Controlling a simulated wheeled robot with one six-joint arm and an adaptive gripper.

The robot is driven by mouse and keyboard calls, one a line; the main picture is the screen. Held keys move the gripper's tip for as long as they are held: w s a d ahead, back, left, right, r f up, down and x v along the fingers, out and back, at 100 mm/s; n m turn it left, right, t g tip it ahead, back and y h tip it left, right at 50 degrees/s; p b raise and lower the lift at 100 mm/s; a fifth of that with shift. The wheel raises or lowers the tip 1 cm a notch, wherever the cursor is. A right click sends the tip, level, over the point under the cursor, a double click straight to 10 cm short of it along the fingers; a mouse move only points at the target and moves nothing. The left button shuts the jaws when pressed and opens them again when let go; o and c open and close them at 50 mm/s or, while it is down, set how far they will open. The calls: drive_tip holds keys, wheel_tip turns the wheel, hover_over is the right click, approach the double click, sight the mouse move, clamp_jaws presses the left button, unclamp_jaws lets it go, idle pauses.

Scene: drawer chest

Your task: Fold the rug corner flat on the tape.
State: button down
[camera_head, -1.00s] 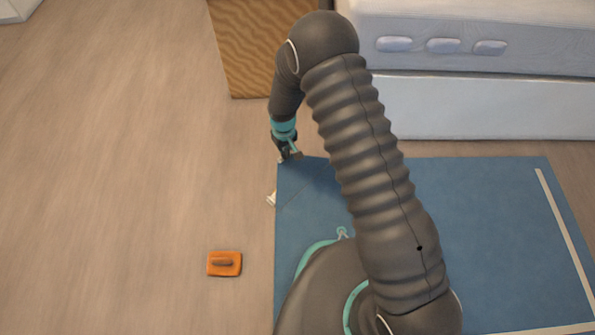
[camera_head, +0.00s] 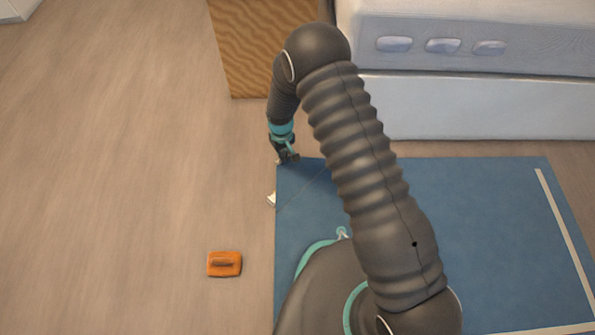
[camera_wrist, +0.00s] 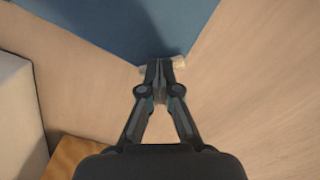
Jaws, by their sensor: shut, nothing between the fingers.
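The blue rug (camera_head: 480,220) lies on the wooden floor, its far left corner under my gripper (camera_head: 287,160). A thin diagonal crease line crosses the rug near that corner. The corner looks flat or nearly so; my fingers hide its tip. A pale bit of tape (camera_head: 271,199) shows at the rug's left edge. In the wrist view, my gripper (camera_wrist: 158,72) is shut and empty, its tips at the rug corner (camera_wrist: 140,28). Whether the fingers touch the rug is unclear.
An orange block-like object (camera_head: 224,264) with a handle lies on the floor left of the rug. The white drawer chest (camera_head: 470,105) stands behind the rug. A brown wavy-patterned mat (camera_head: 250,60) lies beside it. Pale strips mark the rug's right side.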

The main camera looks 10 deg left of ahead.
drive_tip(key=shift+f, duration=0.2)
idle(0.3)
drive_tip(key=shift+w+a+f, duration=0.1)
drive_tip(key=shift+a+f, duration=0.1)
drive_tip(key=shift+f, duration=0.65)
idle(0.3)
drive_tip(key=shift+r, duration=0.15)
drive_tip(key=shift+r+p, duration=2.3)
drive_tip(key=shift+r, duration=2.1)
